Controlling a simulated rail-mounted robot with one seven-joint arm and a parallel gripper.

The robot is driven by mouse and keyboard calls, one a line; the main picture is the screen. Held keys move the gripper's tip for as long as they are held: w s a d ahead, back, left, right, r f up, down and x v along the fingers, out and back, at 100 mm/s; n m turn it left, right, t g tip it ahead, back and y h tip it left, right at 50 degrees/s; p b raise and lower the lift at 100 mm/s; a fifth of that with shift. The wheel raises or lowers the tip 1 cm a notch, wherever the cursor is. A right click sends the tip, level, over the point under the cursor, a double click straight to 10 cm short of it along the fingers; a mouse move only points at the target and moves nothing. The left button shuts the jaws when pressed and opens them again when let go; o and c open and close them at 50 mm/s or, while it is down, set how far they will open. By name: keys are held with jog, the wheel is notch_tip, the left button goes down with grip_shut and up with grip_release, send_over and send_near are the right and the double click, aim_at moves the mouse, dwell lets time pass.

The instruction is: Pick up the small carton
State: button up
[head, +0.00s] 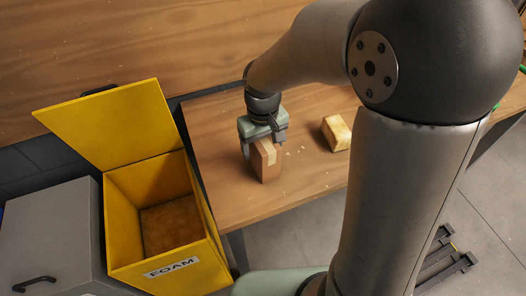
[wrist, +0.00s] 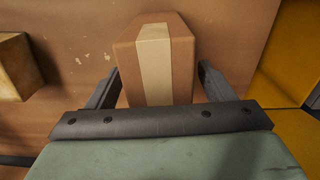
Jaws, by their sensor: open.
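The small carton (head: 266,162) is a brown cardboard box with a paler tape strip, standing on the wooden table. It also shows in the wrist view (wrist: 181,58), between the two dark fingers of my gripper (wrist: 158,82). In the head view my gripper (head: 262,143) is right at the carton, over its upper end. The fingers are open, one on each side of the carton, with a small gap visible at the right finger. The carton's far side and part of its top are hidden by the gripper in the head view.
A yellowish foam block (head: 336,133) lies on the wooden table (head: 240,205) right of the carton, with small crumbs between. It shows at the left in the wrist view (wrist: 16,66). An open yellow bin (head: 113,230) labelled FOAM stands left of the table, beside a grey case (head: 55,235).

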jog(key=c, duration=1)
